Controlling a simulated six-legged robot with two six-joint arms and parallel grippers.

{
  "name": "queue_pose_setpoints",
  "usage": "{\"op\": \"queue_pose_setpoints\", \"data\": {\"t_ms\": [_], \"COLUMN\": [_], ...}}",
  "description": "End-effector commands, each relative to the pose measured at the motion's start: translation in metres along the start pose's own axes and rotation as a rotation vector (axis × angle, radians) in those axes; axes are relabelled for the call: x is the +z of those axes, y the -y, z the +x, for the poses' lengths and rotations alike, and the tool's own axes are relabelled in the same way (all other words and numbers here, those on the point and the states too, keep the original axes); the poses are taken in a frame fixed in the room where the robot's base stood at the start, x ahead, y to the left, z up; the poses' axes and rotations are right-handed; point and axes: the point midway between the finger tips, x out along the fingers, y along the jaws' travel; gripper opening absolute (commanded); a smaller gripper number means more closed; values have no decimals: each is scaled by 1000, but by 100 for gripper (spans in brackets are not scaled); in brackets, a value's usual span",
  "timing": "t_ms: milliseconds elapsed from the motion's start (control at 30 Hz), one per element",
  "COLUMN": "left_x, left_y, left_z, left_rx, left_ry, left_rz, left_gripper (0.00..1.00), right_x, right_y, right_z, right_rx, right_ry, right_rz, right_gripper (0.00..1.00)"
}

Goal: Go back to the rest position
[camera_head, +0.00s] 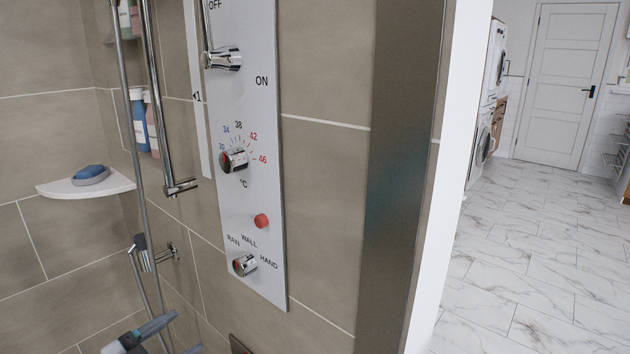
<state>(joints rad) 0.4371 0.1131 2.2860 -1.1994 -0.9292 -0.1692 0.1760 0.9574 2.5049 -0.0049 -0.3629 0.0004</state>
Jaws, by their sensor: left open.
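My left gripper (183,333) shows at the bottom left, partly cut off by the lower edge of the picture. Its grey fingers are apart and I see nothing between them. It is in front of the tiled shower wall, below and left of the white shower panel (262,190). The panel carries a chrome lever (222,59) at OFF/ON, a temperature knob (234,160), a red button (261,220) and a RAIN/WALL/HAND knob (244,265). My right gripper is not in view.
A chrome rail (160,100), a hose and a hose holder (140,252) are at the left. A corner shelf (88,184) holds a blue and grey item (91,174). A wall edge stands right of the panel. Beyond it, the marble floor (540,270) is open toward a white door (563,85).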

Motion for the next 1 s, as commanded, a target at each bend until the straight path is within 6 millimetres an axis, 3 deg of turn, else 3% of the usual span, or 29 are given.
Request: {"op": "queue_pose_setpoints", "data": {"t_ms": [33, 133, 300, 500, 700, 767, 800, 1000], "left_x": [35, 95, 170, 208, 216, 208, 192, 145], "left_y": [-29, -86, -201, -308, -386, -396, -381, -350], "left_z": [18, 34, 24, -21, -77, -92, -90, -94], "left_rx": [19, 39, 95, 144, 170, 170, 164, 163], "left_ry": [85, 279, 645, 1017, 1338, 1413, 1397, 1392], "left_rz": [-162, -442, -816, -1073, -1225, -1254, -1251, -1249], "left_gripper": [65, 65, 65, 65, 65, 65, 65, 65], "right_x": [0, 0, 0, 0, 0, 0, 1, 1], "right_y": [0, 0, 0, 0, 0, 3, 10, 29], "right_z": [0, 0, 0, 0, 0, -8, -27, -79], "right_rx": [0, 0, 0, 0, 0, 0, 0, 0], "right_ry": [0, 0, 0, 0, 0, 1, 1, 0], "right_rz": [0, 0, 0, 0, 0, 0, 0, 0], "right_gripper": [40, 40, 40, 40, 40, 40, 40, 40]}}
